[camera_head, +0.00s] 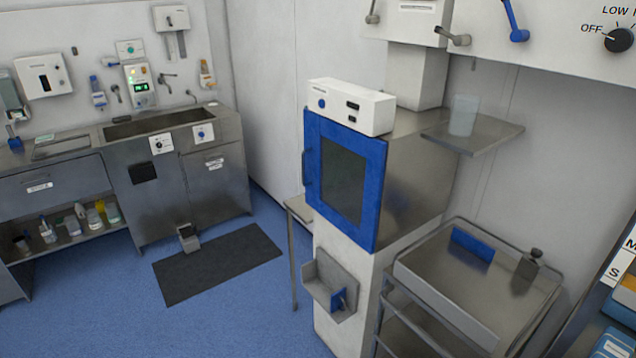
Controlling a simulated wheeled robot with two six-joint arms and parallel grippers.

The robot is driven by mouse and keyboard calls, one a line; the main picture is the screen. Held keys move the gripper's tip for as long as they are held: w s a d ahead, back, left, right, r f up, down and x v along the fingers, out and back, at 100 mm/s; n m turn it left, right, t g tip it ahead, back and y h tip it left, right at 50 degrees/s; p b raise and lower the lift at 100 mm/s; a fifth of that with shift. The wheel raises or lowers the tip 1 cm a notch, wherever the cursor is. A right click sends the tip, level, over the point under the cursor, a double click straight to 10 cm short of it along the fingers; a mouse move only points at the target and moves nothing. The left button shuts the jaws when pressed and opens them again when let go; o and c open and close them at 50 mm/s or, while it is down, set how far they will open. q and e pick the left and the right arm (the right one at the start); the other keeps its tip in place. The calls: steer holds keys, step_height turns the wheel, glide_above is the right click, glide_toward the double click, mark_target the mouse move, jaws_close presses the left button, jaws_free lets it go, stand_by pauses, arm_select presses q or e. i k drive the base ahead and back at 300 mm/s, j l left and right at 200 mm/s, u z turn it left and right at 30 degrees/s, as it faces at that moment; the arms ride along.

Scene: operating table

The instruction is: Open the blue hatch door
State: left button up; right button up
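The blue hatch door (377,195) is on the front of a metal cabinet (418,175) in the middle of the camera_head view. It has a bright blue frame around a dark window. It looks shut, flush with the cabinet front. A dark handle (306,167) runs upright along its left edge. A white control box with a blue knob (350,106) sits on top of the cabinet. Neither of my grippers shows in this view.
A metal cart (452,312) holding a blue block stands right of the cabinet. A grey bracket with a blue part (325,290) sticks out below the door. A narrow side table (298,207) stands at left. Blue floor (240,318) is clear in front, with a dark mat (217,264).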

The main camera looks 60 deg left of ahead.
mark_target(317, 127)
steer(key=u, duration=2.05)
